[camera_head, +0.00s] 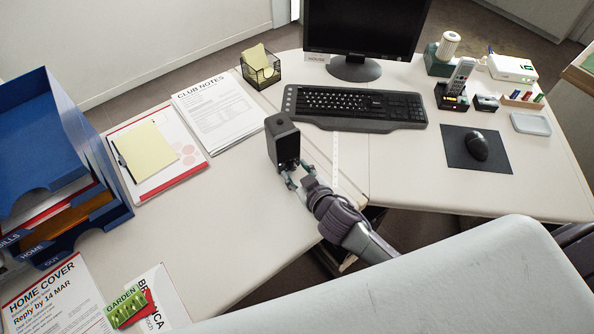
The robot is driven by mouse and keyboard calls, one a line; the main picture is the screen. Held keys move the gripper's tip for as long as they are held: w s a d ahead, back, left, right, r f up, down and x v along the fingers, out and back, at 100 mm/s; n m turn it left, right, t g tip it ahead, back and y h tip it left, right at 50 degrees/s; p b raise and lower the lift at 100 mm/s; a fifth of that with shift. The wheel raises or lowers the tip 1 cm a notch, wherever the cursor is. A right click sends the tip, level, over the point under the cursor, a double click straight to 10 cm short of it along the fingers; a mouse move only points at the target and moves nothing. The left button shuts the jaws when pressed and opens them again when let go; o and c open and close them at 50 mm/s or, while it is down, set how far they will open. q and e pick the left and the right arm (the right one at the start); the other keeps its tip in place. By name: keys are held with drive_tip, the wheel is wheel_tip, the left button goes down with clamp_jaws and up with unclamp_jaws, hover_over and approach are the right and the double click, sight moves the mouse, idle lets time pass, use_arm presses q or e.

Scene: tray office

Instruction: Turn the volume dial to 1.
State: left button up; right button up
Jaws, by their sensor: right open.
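A small black box that looks like a speaker (281,135) stands upright on the desk near its front edge, left of the keyboard. My right gripper (292,176) is at the lower part of the box's near side, its fingers open. Whether the fingers touch the box or sit around a dial cannot be told. The volume dial itself cannot be made out; the fingers cover the low part of that face. My left gripper is not in view.
A keyboard (354,104) and monitor (365,25) stand behind to the right. Club notes papers (215,108) and a wire note holder (261,72) lie behind to the left. Blue trays (55,150) stand far left.

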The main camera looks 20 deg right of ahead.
drive_tip(key=shift+w, duration=0.1)
clamp_jaws()
drive_tip(key=shift+a, duration=0.1)
idle(0.4)
drive_tip(key=shift+f+n+h, duration=0.1)
drive_tip(key=shift+n+h, duration=0.4)
drive_tip(key=shift+n, duration=0.1)
drive_tip(key=shift+a+f+n+t+h+b, duration=0.1)
drive_tip(key=shift+n+t+h+b, duration=0.2)
drive_tip(key=shift+n+h+b, duration=0.35)
drive_tip(key=n+h+b, duration=0.1)
drive_tip(key=n+b, duration=0.1)
drive_tip(key=shift+a+f+n+t+b, duration=0.1)
drive_tip(key=shift+n+t+b, duration=0.15)
drive_tip(key=shift+t+b, duration=0.05)
drive_tip(key=shift+n+t+h+b, duration=0.25)
drive_tip(key=shift+n+t+b, duration=0.05)
drive_tip(key=shift+n+b, duration=0.35)
